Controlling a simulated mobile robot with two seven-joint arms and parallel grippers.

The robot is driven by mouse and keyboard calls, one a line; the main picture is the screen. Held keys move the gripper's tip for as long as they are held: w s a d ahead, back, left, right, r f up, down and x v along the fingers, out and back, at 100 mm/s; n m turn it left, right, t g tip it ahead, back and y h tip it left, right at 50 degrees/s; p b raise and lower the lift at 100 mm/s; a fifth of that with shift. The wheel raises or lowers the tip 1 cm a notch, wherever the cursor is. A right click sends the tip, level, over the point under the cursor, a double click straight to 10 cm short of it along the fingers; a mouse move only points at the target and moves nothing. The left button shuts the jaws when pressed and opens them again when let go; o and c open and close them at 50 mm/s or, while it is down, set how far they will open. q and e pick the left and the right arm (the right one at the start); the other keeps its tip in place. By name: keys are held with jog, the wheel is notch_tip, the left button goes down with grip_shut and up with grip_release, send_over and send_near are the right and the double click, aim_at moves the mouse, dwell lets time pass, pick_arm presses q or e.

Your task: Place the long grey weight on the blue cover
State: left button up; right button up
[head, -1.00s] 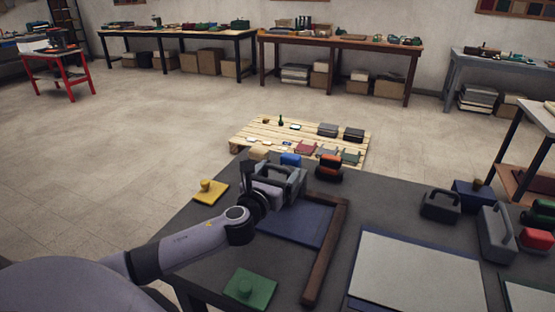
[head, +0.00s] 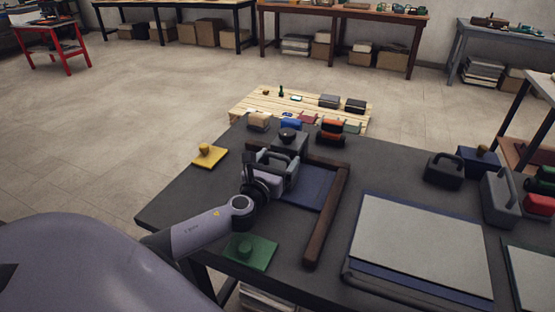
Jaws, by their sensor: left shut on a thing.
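The blue cover (head: 315,190) lies flat on the dark table, with a brown bar (head: 328,220) along its right side and another along its far side. My left gripper (head: 274,166) is shut over the left part of the cover. It holds a grey piece that I take for the long grey weight (head: 286,178), largely hidden by the hand. I cannot tell whether its underside touches the cover. A grey block with a black knob (head: 288,138) stands just beyond the gripper. My right gripper is not in view.
A yellow piece (head: 209,155) and a green piece (head: 250,252) lie left of the cover. Large grey panels (head: 425,240) lie to the right. A dark handled weight (head: 443,172) and a tall grey handled one (head: 499,200) stand farther right. A pallet (head: 250,104) is beyond the table.

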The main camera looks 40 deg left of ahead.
pick_arm(q)
jog(key=shift+r, duration=0.3)
jog(key=shift+f, duration=0.15)
jog(key=o, duration=1.9)
jog(key=shift+f, duration=0.2)
jog(key=shift+c, duration=0.2)
jog(key=shift+r, duration=0.1)
jog(key=v, duration=1.2)
jog(key=shift+r, duration=0.1)
